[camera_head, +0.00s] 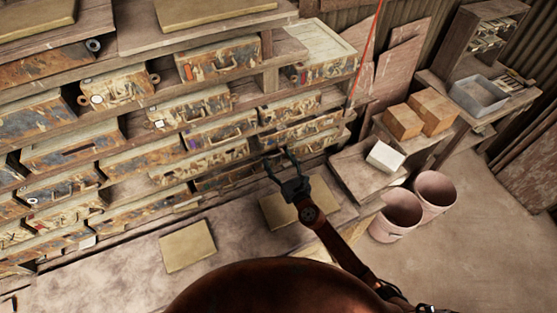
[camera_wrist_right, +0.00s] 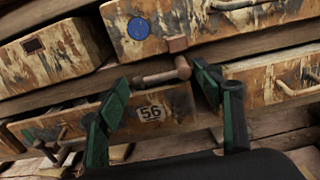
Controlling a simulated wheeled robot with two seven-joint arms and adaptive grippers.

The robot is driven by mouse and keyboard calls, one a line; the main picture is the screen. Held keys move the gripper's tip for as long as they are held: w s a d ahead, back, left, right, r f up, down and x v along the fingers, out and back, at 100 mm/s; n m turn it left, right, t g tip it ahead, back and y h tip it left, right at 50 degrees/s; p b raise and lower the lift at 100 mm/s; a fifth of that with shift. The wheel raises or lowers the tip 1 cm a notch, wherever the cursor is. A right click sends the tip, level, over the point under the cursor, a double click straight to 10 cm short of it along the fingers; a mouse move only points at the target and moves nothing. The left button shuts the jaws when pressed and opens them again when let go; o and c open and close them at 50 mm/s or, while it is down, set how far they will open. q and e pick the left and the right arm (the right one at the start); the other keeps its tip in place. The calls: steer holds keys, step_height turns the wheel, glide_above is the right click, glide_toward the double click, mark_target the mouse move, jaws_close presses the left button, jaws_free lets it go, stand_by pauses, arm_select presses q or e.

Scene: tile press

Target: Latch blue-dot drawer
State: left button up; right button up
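The blue-dot drawer (camera_wrist_right: 218,22) is at the top of the right wrist view, with a round blue dot (camera_wrist_right: 138,28) on its mottled tan front. A small wooden block (camera_wrist_right: 178,44) sits at its lower edge. Below that, a wooden bar with a rounded end (camera_wrist_right: 160,76) lies between my right gripper's fingers; no firm grip on it shows. My right gripper (camera_wrist_right: 161,80) is open, its green-padded fingers spread. In the head view the right gripper (camera_head: 280,156) is before the drawer rack's lower right part. The blue dot is too small to identify there. My left gripper is not in view.
A drawer marked 56 (camera_wrist_right: 100,122) is below the bar, with other drawers (camera_wrist_right: 48,55) beside it. In the head view, pinkish buckets (camera_head: 396,214), cardboard boxes (camera_head: 403,121) and a white block (camera_head: 385,157) stand to the right. A tan slab (camera_head: 187,246) lies on the ledge below the rack.

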steer(key=c, duration=0.9)
steer(key=shift+o, duration=0.2)
steer(key=shift+r, duration=0.1)
steer(key=shift+w+d+r+m+p, duration=0.15)
steer(key=shift+d+r+m, duration=0.25)
steer(key=shift+m, duration=2.55)
steer(key=shift+w+d+r+m+p, duration=0.15)
steer(key=shift+d+r+m, duration=0.3)
steer(key=shift+m, duration=2.45)
steer(key=shift+w+d+r+m+p, duration=0.1)
steer(key=shift+w+d+r+m, duration=0.3)
steer(key=shift+m, duration=2.55)
steer(key=shift+s+d+f+m, duration=0.15)
steer(key=shift+d+f+m, duration=0.05)
steer(key=shift+f+m, duration=0.1)
